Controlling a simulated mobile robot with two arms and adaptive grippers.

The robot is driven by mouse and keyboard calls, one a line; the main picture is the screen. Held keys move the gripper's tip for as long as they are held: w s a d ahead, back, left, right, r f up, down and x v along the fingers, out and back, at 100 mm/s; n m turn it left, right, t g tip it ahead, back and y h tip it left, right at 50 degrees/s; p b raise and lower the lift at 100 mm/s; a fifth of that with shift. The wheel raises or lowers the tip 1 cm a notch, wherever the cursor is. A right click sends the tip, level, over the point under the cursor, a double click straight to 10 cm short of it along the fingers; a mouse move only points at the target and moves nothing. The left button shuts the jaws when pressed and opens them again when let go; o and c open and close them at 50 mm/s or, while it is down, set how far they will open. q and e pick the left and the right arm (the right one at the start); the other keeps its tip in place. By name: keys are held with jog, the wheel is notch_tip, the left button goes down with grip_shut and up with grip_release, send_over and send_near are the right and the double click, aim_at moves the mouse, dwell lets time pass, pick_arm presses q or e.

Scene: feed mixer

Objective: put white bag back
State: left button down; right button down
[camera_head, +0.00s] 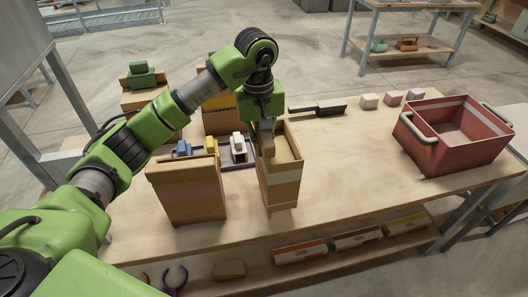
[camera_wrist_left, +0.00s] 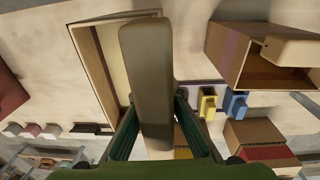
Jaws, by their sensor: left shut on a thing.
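A tall open-topped cardboard bag (camera_head: 283,183) with pale contents is near the table's front edge, right of the middle bags. My left gripper (camera_head: 266,128) comes down from above at its left rim and is shut on a tan grip piece. In the left wrist view, this long tan piece (camera_wrist_left: 147,80) lies between my left gripper's fingers (camera_wrist_left: 152,135), with the open bag (camera_wrist_left: 90,60) beside it. I cannot clearly tell whether the bag touches the table. My right gripper is not in view.
Another cardboard bag with a pinkish band (camera_head: 190,190) stands to its left. Behind is a dark tray (camera_head: 222,163) with blue, yellow and white pieces. A red bin (camera_head: 450,150) stands at the right. More bags stand at the back left. The tabletop between held bag and bin is clear.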

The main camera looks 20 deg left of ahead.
pick_arm(q)
jog(key=f, duration=0.1)
jog(key=w+f+p, duration=0.1)
jog(key=f, duration=0.1)
jog(key=f+p, duration=0.1)
jog(key=shift+w+f, duration=0.25)
jog(key=c, duration=2.6)
grip_release()
jog(key=shift+f, duration=0.15)
jog(key=o, duration=0.5)
jog(key=shift+c, duration=0.2)
jog(key=shift+s, duration=0.15)
